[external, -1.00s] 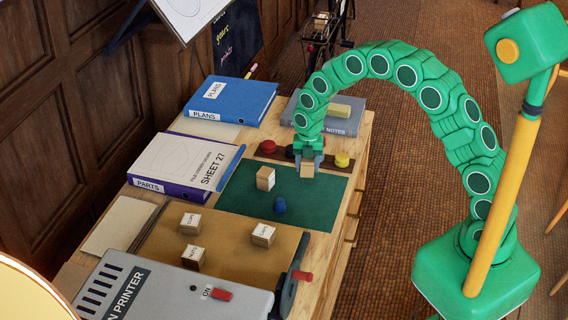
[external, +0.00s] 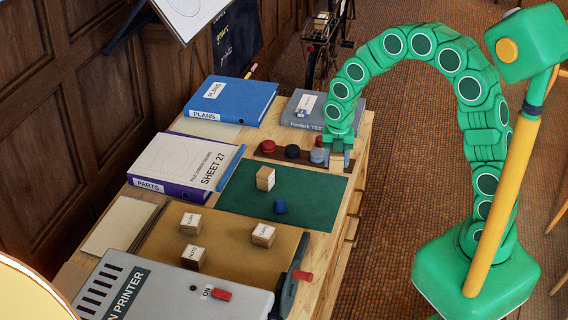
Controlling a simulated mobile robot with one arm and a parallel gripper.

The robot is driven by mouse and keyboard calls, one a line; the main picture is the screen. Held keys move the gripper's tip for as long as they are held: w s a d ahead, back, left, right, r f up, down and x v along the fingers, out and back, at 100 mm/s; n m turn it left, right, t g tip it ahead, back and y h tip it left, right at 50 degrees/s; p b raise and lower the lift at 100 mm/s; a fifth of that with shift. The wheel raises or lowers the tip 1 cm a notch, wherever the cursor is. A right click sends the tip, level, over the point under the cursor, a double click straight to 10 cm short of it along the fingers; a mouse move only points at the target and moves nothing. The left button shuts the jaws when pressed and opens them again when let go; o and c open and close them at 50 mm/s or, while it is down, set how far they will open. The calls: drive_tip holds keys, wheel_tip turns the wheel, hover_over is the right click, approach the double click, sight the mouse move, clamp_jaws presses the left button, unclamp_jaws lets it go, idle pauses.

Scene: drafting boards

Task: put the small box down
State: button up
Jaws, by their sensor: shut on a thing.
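My gripper (external: 338,158) is shut on a small tan box (external: 337,164), of which only a little shows between the grey fingers. It is over the right end of the dark brown strip (external: 279,153), near the right edge of the desk. I cannot tell whether the box touches a surface. Other small wooden boxes stand apart from it: one on the green mat (external: 265,178), and labelled ones on the tan board (external: 191,223), (external: 263,235) and (external: 193,256).
The strip bears red (external: 268,147), black (external: 292,151) and grey-blue (external: 317,155) round pieces close left of my gripper. A blue piece (external: 280,206) stands on the green mat (external: 315,190). A grey book (external: 296,117) lies behind. The mat's right part is clear.

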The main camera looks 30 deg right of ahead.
drive_tip(key=shift+s+d+r, duration=0.2)
drive_tip(key=shift+s+r, duration=0.05)
drive_tip(key=shift+s, duration=0.2)
drive_tip(key=shift+s+d+r, duration=0.15)
drive_tip(key=shift+s+r, duration=0.05)
drive_tip(key=shift+s, duration=0.25)
drive_tip(key=s+a+r+n, duration=0.3)
drive_tip(key=s+a, duration=1)
drive_tip(key=a, duration=0.2)
drive_tip(key=s+a+r+n, duration=0.2)
drive_tip(key=s+a+n, duration=0.2)
drive_tip(key=s+a, duration=0.9)
hover_over(248, 275)
drive_tip(key=f, duration=0.9)
drive_tip(key=shift+s+d+f, duration=0.15)
drive_tip(key=shift+s+d, duration=0.05)
drive_tip(key=shift+d, duration=0.05)
drive_tip(key=shift+a+f, duration=0.15)
drive_tip(key=shift+f, duration=0.1)
drive_tip(key=shift+w+a+f, duration=0.1)
drive_tip(key=shift+w+f, duration=0.05)
drive_tip(key=shift+f, duration=1.45)
drive_tip(key=shift+f, duration=0.15)
